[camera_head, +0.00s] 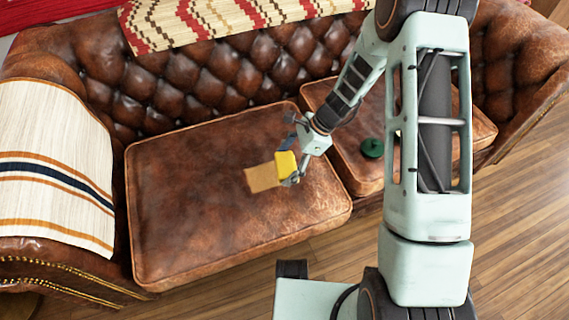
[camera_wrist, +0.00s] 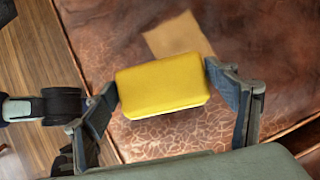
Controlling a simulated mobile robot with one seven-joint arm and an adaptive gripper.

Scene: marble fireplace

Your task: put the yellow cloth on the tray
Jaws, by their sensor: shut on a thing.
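The yellow cloth (camera_wrist: 160,86) looks like a thick, block-shaped pad with a pale underside. My gripper (camera_wrist: 161,84) is shut on it, one finger at each short end. In the head view the yellow cloth (camera_head: 286,164) is in my gripper (camera_head: 292,170) over the left seat cushion, near its right side. A flat tan square, apparently the tray (camera_head: 262,178), is just left of the cloth in the head view. In the wrist view the tray (camera_wrist: 178,35) shows beyond the cloth, which hides part of it. I cannot tell the height of the cloth above the cushion.
The brown leather sofa has a wide left cushion (camera_head: 190,210), mostly clear. A green round object (camera_head: 372,148) lies on the right cushion. A striped throw (camera_head: 55,165) covers the left armrest; a patterned blanket (camera_head: 215,20) hangs over the backrest. Wooden floor (camera_head: 510,220) lies in front.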

